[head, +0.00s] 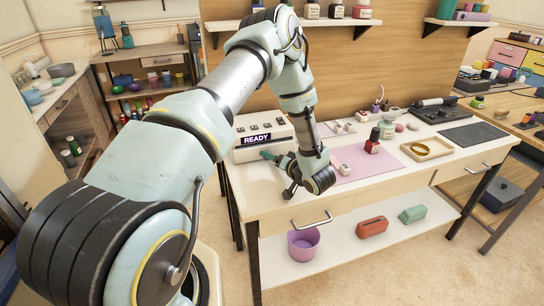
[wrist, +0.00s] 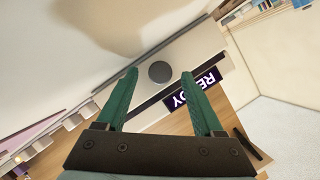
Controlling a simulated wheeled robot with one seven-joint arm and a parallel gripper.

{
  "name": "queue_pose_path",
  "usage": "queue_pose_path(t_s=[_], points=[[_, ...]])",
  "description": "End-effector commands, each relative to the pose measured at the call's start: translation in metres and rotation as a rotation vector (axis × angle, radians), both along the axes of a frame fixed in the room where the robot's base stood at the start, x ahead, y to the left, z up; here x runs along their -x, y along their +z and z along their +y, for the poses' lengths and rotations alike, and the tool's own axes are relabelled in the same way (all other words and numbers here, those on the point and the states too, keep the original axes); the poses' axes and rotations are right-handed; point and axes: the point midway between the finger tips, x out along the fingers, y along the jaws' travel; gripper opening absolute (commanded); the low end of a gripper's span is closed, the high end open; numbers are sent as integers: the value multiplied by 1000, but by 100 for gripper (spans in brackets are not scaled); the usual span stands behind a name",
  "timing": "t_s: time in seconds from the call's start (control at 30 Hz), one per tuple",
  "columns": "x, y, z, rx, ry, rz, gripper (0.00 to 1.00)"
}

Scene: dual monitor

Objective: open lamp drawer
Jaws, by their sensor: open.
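The white lamp box (head: 248,154) stands at the left end of the white table, with a "READY" display and a row of buttons on top. My gripper (head: 267,156) is at the box's front side, its green fingers pointing at it. In the wrist view my gripper (wrist: 160,75) is open, with a finger on each side of a dark round knob (wrist: 159,71) on a pale panel. I cannot tell whether the fingers touch the knob. The panel looks closed. The "READY" display (wrist: 195,88) shows upside down beside the right fingertip. In the head view my gripper hides the knob.
The white table (head: 270,205) has a front drawer handle (head: 311,219) below my gripper. A purple bin (head: 303,245) stands on the lower shelf.

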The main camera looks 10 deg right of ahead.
Motion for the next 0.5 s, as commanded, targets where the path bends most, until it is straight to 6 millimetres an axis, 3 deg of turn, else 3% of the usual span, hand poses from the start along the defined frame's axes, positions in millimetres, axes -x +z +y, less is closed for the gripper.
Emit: queue_pose_path(t_s=[0.37,0.5], points=[[-6,-2,2,-1,0,0,69],[-6,-2,2,-1,0,0,54]])
